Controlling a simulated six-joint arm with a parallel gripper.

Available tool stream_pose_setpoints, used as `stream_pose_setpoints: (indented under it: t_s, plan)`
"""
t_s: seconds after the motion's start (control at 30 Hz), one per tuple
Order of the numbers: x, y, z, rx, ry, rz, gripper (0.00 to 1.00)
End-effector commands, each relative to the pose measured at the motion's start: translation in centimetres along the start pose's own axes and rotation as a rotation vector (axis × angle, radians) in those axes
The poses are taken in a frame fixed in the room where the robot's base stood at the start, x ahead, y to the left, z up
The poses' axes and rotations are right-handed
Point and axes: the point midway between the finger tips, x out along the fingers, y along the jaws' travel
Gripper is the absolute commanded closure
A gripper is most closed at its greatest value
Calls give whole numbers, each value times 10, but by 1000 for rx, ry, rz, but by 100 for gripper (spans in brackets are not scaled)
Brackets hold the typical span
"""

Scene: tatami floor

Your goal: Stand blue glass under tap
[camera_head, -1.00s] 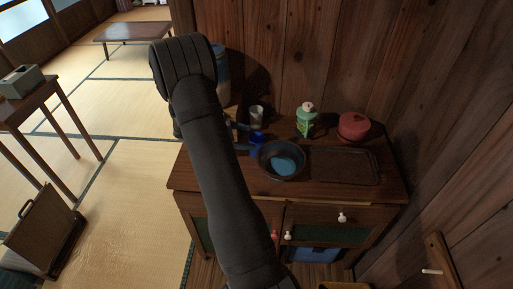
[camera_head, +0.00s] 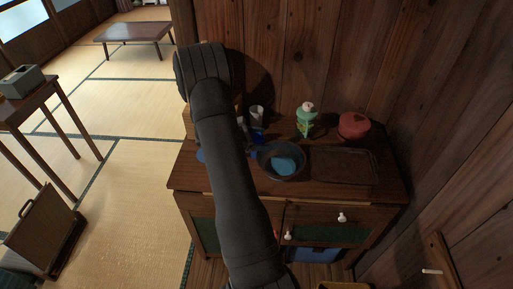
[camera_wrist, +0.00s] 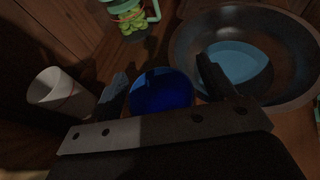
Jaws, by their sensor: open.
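The blue glass (camera_head: 257,135) stands on the wooden cabinet top, just right of my arm in the head view. In the wrist view the blue glass (camera_wrist: 160,95) is seen from above, between the two dark fingers of my gripper (camera_wrist: 160,78). The fingers are open, one on each side of it; I cannot tell whether either touches it. In the head view my arm hides most of my gripper. No tap can be made out now; the area behind my arm is hidden.
A dark basin (camera_wrist: 296,62) with a blue patch inside is close on the right. A white cup (camera_wrist: 62,92) stands left. A green bottle (camera_head: 306,122), a red lidded pot (camera_head: 354,126) and a dark tray (camera_head: 343,181) share the cabinet top (camera_head: 222,180). A wooden wall stands behind.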

Motion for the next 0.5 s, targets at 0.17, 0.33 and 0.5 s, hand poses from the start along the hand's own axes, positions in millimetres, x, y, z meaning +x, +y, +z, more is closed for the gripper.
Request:
stream_pose_setpoints:
  t_s: [0.17, 0.33, 0.5]
  plan:
    - [0, 0, 0, 0, 0, 0, 48]
    - [0, 0, 0, 0, 0, 0, 75]
    - [0, 0, 0, 0, 0, 0, 79]
